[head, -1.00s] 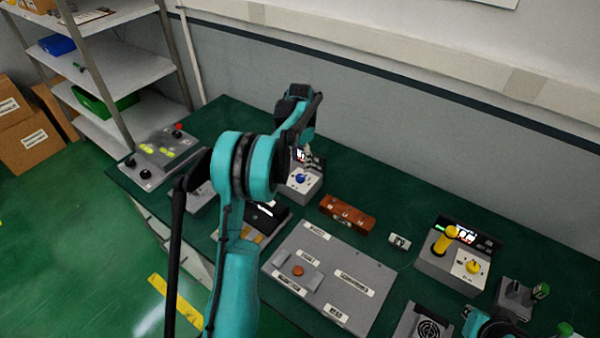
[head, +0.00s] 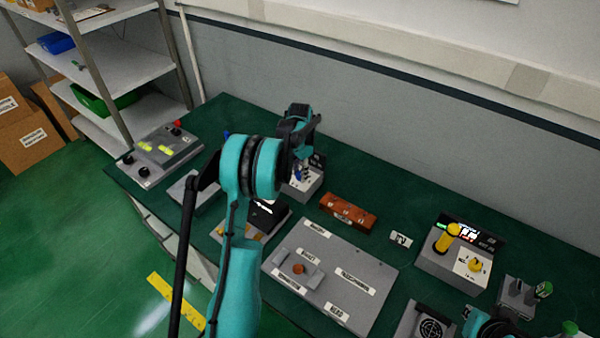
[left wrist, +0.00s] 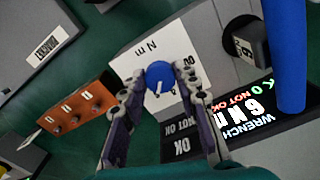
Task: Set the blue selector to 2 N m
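The blue selector (left wrist: 160,76) is a round knob with a white pointer mark, on a white dial plate (left wrist: 135,65) lettered "N m". In the head view the selector (head: 298,175) is mostly hidden under my left gripper (head: 299,163). In the left wrist view the left gripper (left wrist: 160,73) has its fingers apart, one on each side of the knob and close to it. Whether they touch it I cannot tell. A dark display (left wrist: 240,120) beside the dial reads "WRENCH 6 N m" and "NOT OK".
A blue upright handle (left wrist: 290,50) stands beside the display. An orange-brown block (head: 348,210) and a grey labelled panel (head: 345,270) lie nearby on the green table. A device with a yellow handle (head: 447,238) is at the right. A grey control box (head: 165,150) is at the left.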

